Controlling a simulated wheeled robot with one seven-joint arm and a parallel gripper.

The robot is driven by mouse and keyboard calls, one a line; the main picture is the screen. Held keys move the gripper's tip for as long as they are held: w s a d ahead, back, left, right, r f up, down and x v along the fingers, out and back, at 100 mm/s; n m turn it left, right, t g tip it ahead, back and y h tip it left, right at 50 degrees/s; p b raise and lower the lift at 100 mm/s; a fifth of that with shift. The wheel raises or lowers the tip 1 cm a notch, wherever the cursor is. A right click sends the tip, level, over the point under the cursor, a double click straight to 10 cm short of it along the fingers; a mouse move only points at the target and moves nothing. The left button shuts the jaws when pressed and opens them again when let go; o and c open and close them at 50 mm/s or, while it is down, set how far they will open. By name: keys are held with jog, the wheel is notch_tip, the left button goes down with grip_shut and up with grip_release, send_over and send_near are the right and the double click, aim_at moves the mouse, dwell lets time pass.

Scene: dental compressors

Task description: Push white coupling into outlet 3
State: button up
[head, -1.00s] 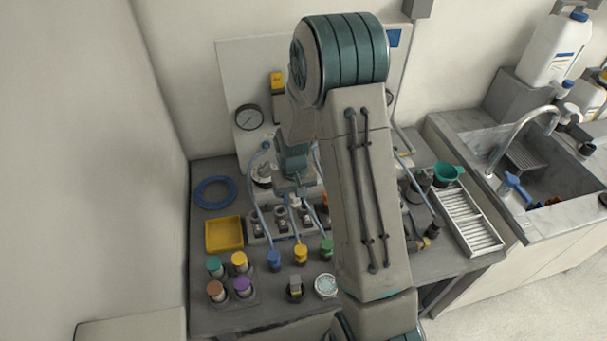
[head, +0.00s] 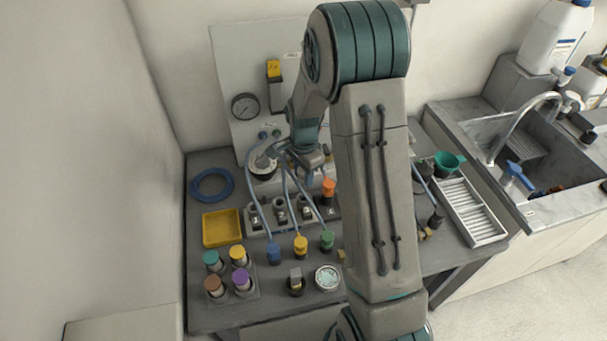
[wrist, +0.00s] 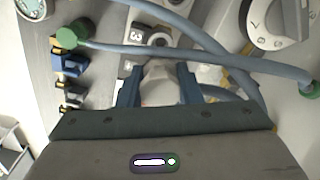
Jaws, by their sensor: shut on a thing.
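My gripper (head: 304,163) is above and behind the outlet block in the head view, partly covered by my arm. In the wrist view my gripper (wrist: 158,85) has its blue fingers closed on the pale white coupling (wrist: 160,82). The outlet block (head: 268,229) carries numbered outlets. Outlet 3 (head: 307,208) is clear of the coupling in the head view. In the wrist view outlet 3 (wrist: 158,39) shows its round port beside the label 3, just past the coupling's end. The coupling itself is hard to make out in the head view.
Blue hoses cross near the gripper, leading to blue (head: 274,254), yellow (head: 300,246) and green (head: 327,240) plugs in front. An orange coupling (head: 328,188) stands at outlet 4. A dial (wrist: 275,20) is close by. A yellow tray (head: 222,228) sits left.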

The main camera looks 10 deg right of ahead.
aim_at(303, 186)
jog(key=shift+f+m, duration=0.1)
jog(key=shift+m, duration=0.2)
jog(key=shift+f+b, duration=1.6)
jog(key=shift+f, duration=1)
jog(key=shift+f+b, duration=1.05)
jog(key=shift+f, duration=0.1)
jog(key=shift+r+p, duration=0.35)
jog(key=shift+r, duration=0.35)
jog(key=shift+f, duration=0.15)
